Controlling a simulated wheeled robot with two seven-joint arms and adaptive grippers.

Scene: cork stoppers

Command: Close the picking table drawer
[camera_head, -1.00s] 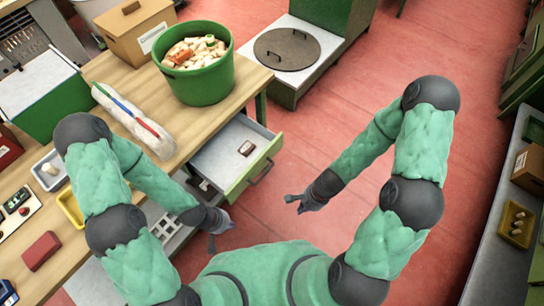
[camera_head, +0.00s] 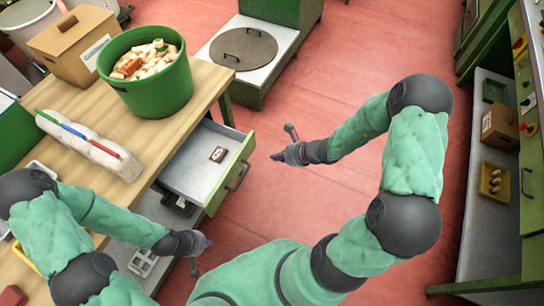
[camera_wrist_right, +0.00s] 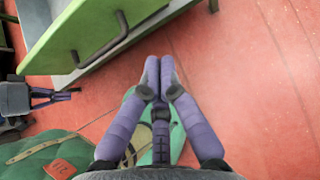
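The picking table drawer (camera_head: 180,178) is pulled out from under the wooden table, with a grey inside and a green front. Its dark handle (camera_head: 238,177) is on the front; the handle also shows in the right wrist view (camera_wrist_right: 104,42). A small brown object (camera_head: 218,154) lies inside the drawer.
The table (camera_head: 200,92) bears a green bucket of corks (camera_head: 148,82), a cardboard box (camera_head: 75,45) and a long clear bag (camera_head: 92,142). The red floor in front of the drawer is clear.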

